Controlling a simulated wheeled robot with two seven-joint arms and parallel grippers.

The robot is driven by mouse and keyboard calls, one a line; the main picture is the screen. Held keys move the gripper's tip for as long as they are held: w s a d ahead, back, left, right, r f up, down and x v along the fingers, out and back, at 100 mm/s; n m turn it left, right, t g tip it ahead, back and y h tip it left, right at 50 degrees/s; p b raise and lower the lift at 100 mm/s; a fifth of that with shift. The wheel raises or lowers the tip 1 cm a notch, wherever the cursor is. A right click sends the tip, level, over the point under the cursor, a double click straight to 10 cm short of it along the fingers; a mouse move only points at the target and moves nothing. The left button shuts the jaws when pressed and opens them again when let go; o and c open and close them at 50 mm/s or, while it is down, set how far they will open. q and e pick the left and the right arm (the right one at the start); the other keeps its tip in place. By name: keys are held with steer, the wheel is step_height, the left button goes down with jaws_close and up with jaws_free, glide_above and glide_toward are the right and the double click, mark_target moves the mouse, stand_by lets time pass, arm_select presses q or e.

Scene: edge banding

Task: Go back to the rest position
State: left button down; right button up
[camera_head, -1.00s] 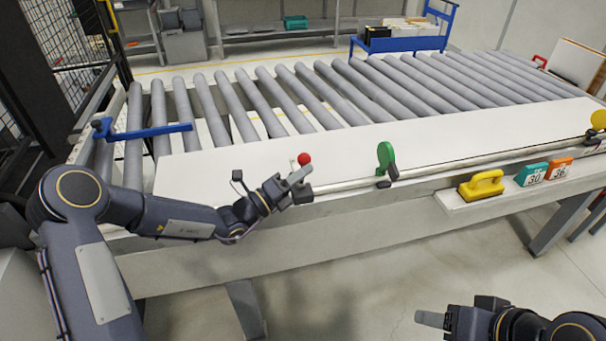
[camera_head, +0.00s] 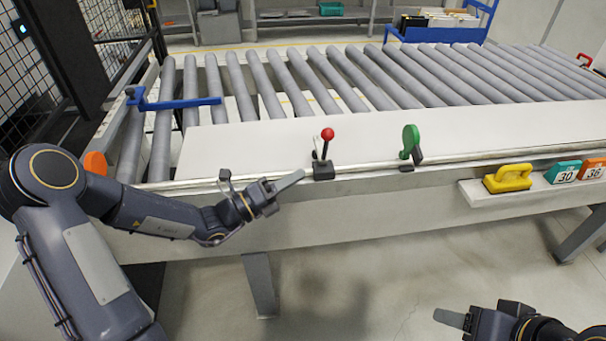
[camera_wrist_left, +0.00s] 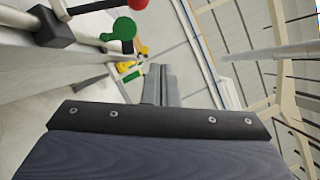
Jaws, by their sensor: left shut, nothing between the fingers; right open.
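My left gripper (camera_head: 290,182) is shut and empty in the head view, in front of the conveyor's front rail, a little left of and below the red-knobbed lever (camera_head: 327,135). In the left wrist view its closed fingers (camera_wrist_left: 159,85) show with nothing between them. The lever's black base (camera_wrist_left: 52,28) is at the upper left there, apart from the fingers. My right gripper (camera_head: 452,318) is at the lower right of the head view, over bare floor and empty; the gap between its fingers is hard to see.
The roller conveyor (camera_head: 290,80) with a white panel (camera_head: 250,145) spans the view. A green knob (camera_head: 410,138), a yellow handle (camera_head: 508,178), and teal (camera_head: 563,171) and orange (camera_head: 592,168) number blocks sit along its front. A blue bar (camera_head: 180,103) lies at left. The floor in front is clear.

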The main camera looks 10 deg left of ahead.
stand_by(0.4)
arm_select(q)
steer(key=s+d+r+m+g+y, duration=0.1)
steer(key=s+d+r+m+g, duration=0.1)
steer(key=s+m+g, duration=0.5)
steer(key=s+d+r+m+g+y, duration=0.1)
steer(key=s+d+r+m+g, duration=0.15)
steer(key=s+m, duration=0.8)
steer(key=s+a+f+m+t+y, duration=0.2)
steer(key=s+a+m+y, duration=0.7)
steer(key=m, duration=1)
steer(key=a+f+y, duration=0.1)
steer(key=a, duration=0.3)
steer(key=shift+s+a+f, duration=0.2)
steer(key=shift+s+a, duration=0.05)
steer(key=shift+s, duration=0.1)
